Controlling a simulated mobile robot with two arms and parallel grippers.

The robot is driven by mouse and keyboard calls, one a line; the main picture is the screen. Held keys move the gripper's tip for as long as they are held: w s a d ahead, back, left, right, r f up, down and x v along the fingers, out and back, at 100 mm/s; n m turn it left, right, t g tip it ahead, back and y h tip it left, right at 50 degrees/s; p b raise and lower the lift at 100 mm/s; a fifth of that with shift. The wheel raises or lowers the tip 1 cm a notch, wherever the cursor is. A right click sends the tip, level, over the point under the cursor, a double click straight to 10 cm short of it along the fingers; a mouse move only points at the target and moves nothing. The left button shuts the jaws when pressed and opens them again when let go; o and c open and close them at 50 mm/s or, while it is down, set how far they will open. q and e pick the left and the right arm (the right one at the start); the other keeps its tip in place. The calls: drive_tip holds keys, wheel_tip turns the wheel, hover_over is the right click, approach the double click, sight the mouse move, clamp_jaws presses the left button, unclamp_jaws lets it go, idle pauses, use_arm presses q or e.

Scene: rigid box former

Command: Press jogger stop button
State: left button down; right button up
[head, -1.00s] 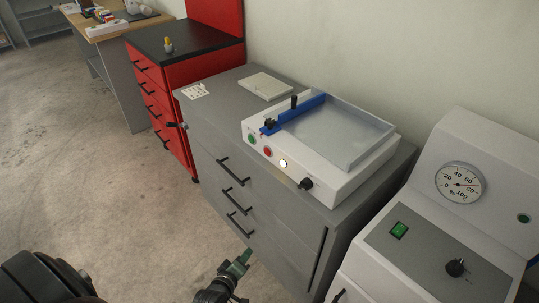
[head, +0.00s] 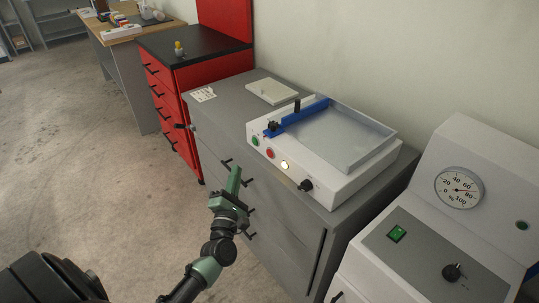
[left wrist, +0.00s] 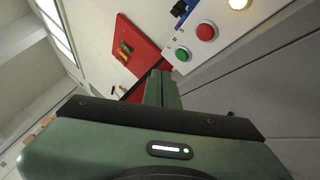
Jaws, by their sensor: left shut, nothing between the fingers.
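The jogger (head: 340,170) is a white box with a clear-walled tray and a blue bar, standing on a grey cabinet. Its sloped front carries a green button (head: 255,141), a red button (head: 270,153), a lit whitish lamp (head: 285,165) and a black knob (head: 306,185). The left wrist view shows the green button (left wrist: 183,54), the red button (left wrist: 206,31) and part of the lamp (left wrist: 238,3). My left gripper (head: 235,172) is shut and empty, in front of the cabinet, left of and below the buttons, apart from them. My right gripper is not in view.
The grey cabinet (head: 221,119) has black drawer handles close to my left gripper. A red drawer unit (head: 185,85) stands behind it to the left. A white machine with a dial gauge (head: 459,187) stands at right. Floor at left is clear.

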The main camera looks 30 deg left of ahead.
sight(270, 154)
use_arm(q)
drive_tip(key=shift+w, duration=0.1)
drive_tip(key=shift+w+d+b, duration=0.35)
drive_tip(key=shift+w+d, duration=0.2)
drive_tip(key=shift+w, duration=0.8)
drive_tip(key=shift+w+d+b, duration=0.3)
drive_tip(key=shift+w+d, duration=0.3)
drive_tip(key=shift+w, duration=0.7)
drive_tip(key=shift+w+d+b, duration=0.35)
drive_tip(key=shift+w+d, duration=0.2)
drive_tip(key=shift+w, duration=0.8)
drive_tip(key=shift+f, duration=0.1)
drive_tip(key=shift+w+d, duration=0.15)
drive_tip(key=shift+w, duration=0.25)
drive_tip(key=shift+w+d+b, duration=0.2)
drive_tip(key=shift+w+b, duration=0.2)
drive_tip(key=shift+b, duration=0.05)
drive_tip(key=shift+s, duration=0.1)
drive_tip(key=shift+s+a, duration=0.35)
drive_tip(key=shift+s, duration=0.35)
